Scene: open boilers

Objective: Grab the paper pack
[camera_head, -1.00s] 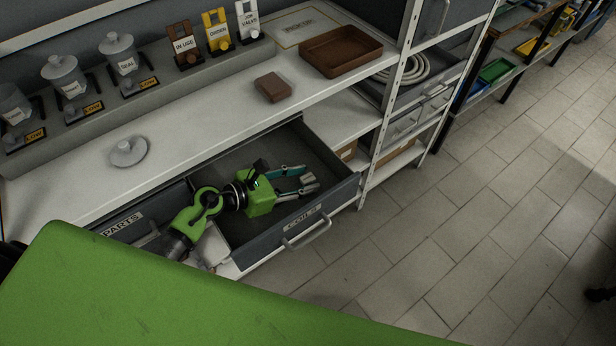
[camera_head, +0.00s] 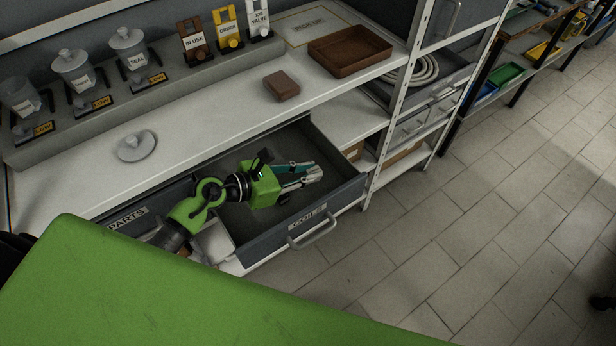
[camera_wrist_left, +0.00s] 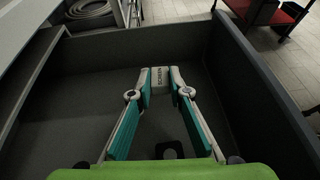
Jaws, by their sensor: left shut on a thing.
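My left gripper (camera_head: 315,172) is inside the open drawer (camera_head: 338,207) labelled COILS. Its fingers have come together at the tips. In the left wrist view, the fingertips are shut on a small pale pack (camera_wrist_left: 160,76) with dark lettering, which I take for the paper pack. The fingers hide its sides, and its lettering is too small to read surely. I cannot tell whether the pack touches the drawer floor. A dark square with a round mark (camera_wrist_left: 169,150) shows below the fingers in the wrist view. My right gripper is not in view.
The drawer walls stand close around my left arm. On the counter above are a brown block (camera_head: 281,86), a brown tray (camera_head: 350,51), a grey round lid (camera_head: 136,146) and several lidded jars. A shelf post (camera_head: 398,110) rises right of the drawer. Open floor lies further right.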

